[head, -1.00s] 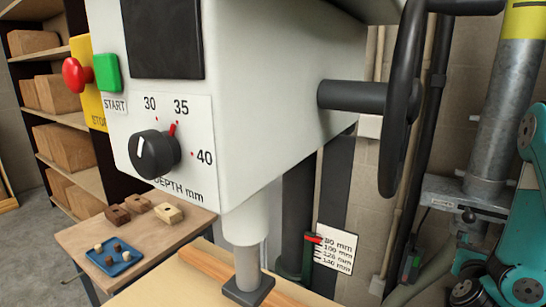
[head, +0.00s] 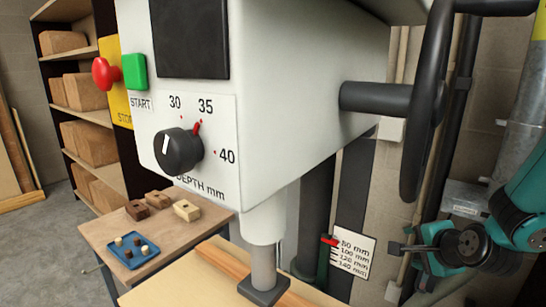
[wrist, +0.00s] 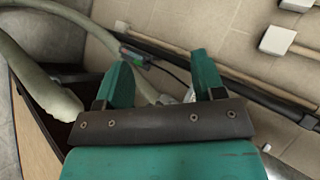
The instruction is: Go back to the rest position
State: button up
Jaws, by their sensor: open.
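My gripper (wrist: 158,82) shows in the wrist view with its two teal fingers spread apart and nothing between them. Beyond the fingers are a thin cable, a grey hose and the block wall. In the head view my teal arm (head: 510,215) is at the right edge, to the right of the white drilling machine. The fingertips cannot be made out clearly there.
The white machine (head: 290,80) fills the middle, with a black handwheel (head: 425,100) on its right. A small table (head: 105,230) at lower left holds wooden blocks and a blue tray (head: 132,260). Shelves (head: 95,115) stand behind. A grey hose (wrist: 40,80) runs near my gripper.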

jog(key=s+a+r+n+g+y+b, duration=0.1)
jog(key=s+a+r+n+g, duration=0.3)
jog(key=s+a+n, duration=0.6)
jog(key=s+a+r+n+g+y+b, duration=0.2)
jog(key=s+a+n+g, duration=0.4)
jog(key=s+a+n, duration=0.4)
notch_tip(320, 180, up, 2)
jog(key=s+n+y, duration=0.1)
jog(key=s+n, duration=0.2)
jog(key=shift+r+n, duration=0.2)
jog(key=shift+n, duration=0.2)
